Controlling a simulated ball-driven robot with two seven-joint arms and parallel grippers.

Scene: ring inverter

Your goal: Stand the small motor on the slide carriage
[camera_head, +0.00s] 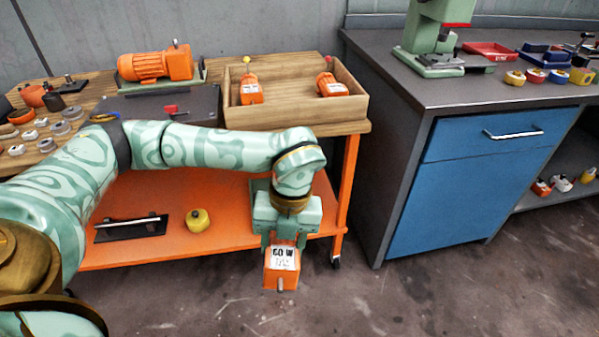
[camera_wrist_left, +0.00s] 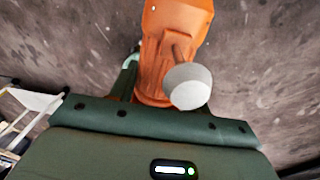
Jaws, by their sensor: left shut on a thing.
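My left gripper (camera_head: 283,243) hangs in front of the cart, pointing down. It is shut on a small orange motor (camera_head: 281,279) with a white "60 W" label, held above the floor. In the left wrist view the orange motor (camera_wrist_left: 178,30) sits beyond the dark green gripper body, with a grey-white knob on a short stem toward the camera. Two similar orange motors, a left one (camera_head: 250,92) and a right one (camera_head: 331,86), lie in a wooden tray (camera_head: 296,118). I cannot tell for sure which thing is the slide carriage. My right gripper is not in view.
A large orange motor (camera_head: 157,66) stands at the cart's back, behind a dark plate (camera_head: 205,100) with a red knob. The orange lower shelf (camera_head: 165,252) holds a yellow knobbed thing (camera_head: 198,220). A blue cabinet (camera_head: 480,185) stands right. The floor in front is clear.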

